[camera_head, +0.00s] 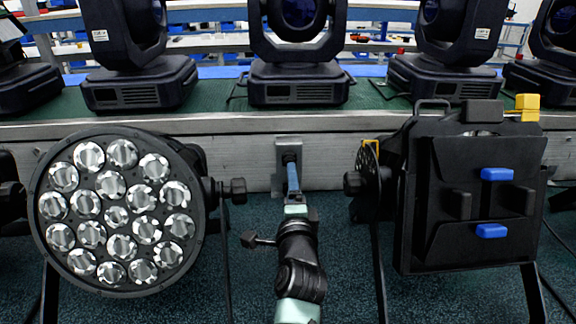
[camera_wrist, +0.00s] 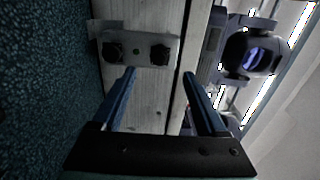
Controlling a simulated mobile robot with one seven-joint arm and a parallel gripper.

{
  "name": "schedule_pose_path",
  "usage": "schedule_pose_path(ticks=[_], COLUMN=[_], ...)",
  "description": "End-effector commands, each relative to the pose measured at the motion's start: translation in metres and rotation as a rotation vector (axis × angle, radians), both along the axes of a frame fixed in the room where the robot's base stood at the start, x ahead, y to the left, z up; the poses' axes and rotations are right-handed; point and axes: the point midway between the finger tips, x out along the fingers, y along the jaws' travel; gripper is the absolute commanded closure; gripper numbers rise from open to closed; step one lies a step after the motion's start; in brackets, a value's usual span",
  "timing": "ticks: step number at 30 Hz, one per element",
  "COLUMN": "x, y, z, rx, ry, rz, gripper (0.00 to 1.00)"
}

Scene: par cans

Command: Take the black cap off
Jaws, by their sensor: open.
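A grey metal plate (camera_wrist: 137,50) is fixed to the pale wooden beam in the wrist view. It carries two round black parts, one at its left end (camera_wrist: 112,51) and one at its right end (camera_wrist: 159,55); I cannot tell which is the black cap. In the head view the plate (camera_head: 289,143) sits on the beam's front, with its lower part hidden behind my arm. My gripper (camera_wrist: 159,74) has two blue fingers spread apart with nothing between them. The fingers point toward the beam, with the right black part ahead of the gap. In the head view my gripper (camera_head: 291,172) is before the plate.
A round multi-lens par can (camera_head: 115,210) stands left of my arm. A black shuttered lamp (camera_head: 480,200) with blue clips stands right. Knobs (camera_head: 236,191) stick out beside the arm. Several moving-head lights (camera_head: 297,83) stand on the green platform behind the beam.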

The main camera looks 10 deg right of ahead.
Motion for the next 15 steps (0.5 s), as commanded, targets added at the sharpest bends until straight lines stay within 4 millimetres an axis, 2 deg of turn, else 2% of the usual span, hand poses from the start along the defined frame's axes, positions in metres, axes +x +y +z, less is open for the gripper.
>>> schedule_pose_path(ticks=[2, 9, 15], x=[0.012, 0.045, 0.063], y=[-0.003, -0.010, -0.014], z=[-0.006, -0.004, -0.002], rx=[0.001, 0.001, 0.001], ry=[-0.004, -0.002, -0.002], rz=[-0.002, -0.001, -0.001], gripper=[0.24, 0.24, 0.24])
